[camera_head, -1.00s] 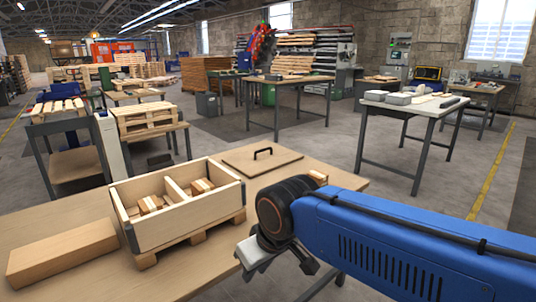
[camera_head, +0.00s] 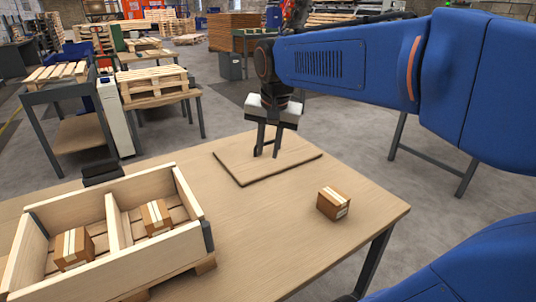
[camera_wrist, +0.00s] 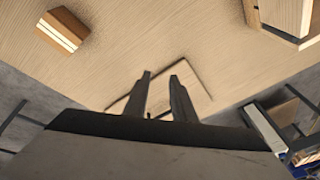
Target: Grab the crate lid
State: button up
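The crate lid (camera_head: 230,168) is a flat, thin wooden panel lying on the wooden table to the right of the crate. It also shows in the wrist view (camera_wrist: 196,88), partly hidden by the fingers. My gripper (camera_head: 267,153) points down over the lid, with its two dark fingers close to the panel. In the wrist view the fingers (camera_wrist: 163,78) stand apart with a gap between them. The lid's dark handle is mostly hidden by the fingers; I cannot tell whether they touch it.
An open two-compartment wooden crate (camera_head: 192,205) holding small cartons stands on a pallet at the left. A small brown carton (camera_head: 333,203) sits on the table (camera_head: 290,235) right of the lid. The table between them is clear. A side table with pallets (camera_head: 165,112) stands behind.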

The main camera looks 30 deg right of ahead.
jog(key=w+d+r+m+g, duration=0.1)
jog(key=w+d+r+m, duration=0.15)
jog(key=w, duration=0.35)
jog(key=w+d+r+m, duration=0.1)
jog(key=w+d+m, duration=0.2)
jog(key=w, duration=0.2)
jog(key=m, duration=0.5)
send_near(267, 143)
jog(key=shift+g, duration=0.4)
jog(key=f, duration=0.1)
jog(key=w+f, duration=0.1)
jog(key=f, duration=0.1)
jog(key=d+f, duration=0.1)
jog(key=f, duration=0.1)
jog(key=shift+w+d, duration=0.1)
jog(key=shift+w, duration=0.3)
jog(key=shift+w+f, duration=0.15)
jog(key=shift+f, duration=0.75)
jog(key=shift+w+f, duration=0.2)
jog(key=shift+f, duration=0.65)
jog(key=shift+w+f, duration=0.15)
jog(key=shift+f, duration=0.75)
grip_shut()
